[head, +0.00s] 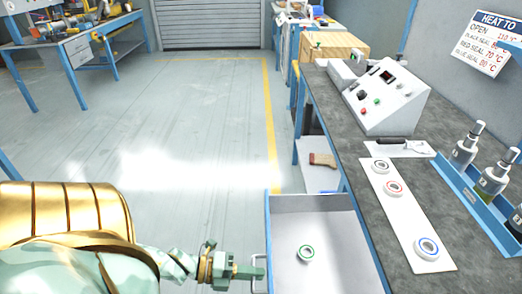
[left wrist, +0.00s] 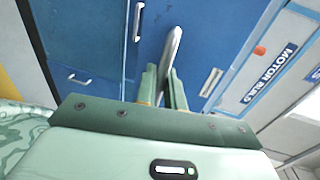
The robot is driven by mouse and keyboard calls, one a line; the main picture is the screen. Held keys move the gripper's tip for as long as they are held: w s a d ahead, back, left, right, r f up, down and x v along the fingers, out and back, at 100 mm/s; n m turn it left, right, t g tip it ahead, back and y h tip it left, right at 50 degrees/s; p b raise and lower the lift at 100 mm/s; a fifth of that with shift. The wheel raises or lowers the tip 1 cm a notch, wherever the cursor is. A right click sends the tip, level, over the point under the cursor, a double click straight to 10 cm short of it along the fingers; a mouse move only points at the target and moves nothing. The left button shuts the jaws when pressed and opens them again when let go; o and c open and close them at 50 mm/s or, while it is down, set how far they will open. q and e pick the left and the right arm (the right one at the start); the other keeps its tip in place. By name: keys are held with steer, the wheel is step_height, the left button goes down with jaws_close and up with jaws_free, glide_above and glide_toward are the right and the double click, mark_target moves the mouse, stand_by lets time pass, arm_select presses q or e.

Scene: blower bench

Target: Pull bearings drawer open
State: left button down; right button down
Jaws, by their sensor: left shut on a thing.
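The drawer (head: 340,235) stands pulled out from the bench, its pale inside in full view from above. My left gripper (head: 256,271) is shut on this handle. In the left wrist view, the handle (left wrist: 173,48) rises between the two green fingers of the gripper (left wrist: 164,85), against blue fronts. My right gripper is not in view.
The grey bench top (head: 345,135) holds a white mat (head: 409,220) with several ringed parts, a control box (head: 387,95) and a blue rack (head: 475,195) of bottles. A brush (head: 322,159) lies on a lower shelf. Open floor (head: 200,120) is left of the bench.

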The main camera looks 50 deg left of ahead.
arm_select(q)
steer(key=shift+s+f, duration=0.1)
steer(key=c, duration=1.7)
jaws_free()
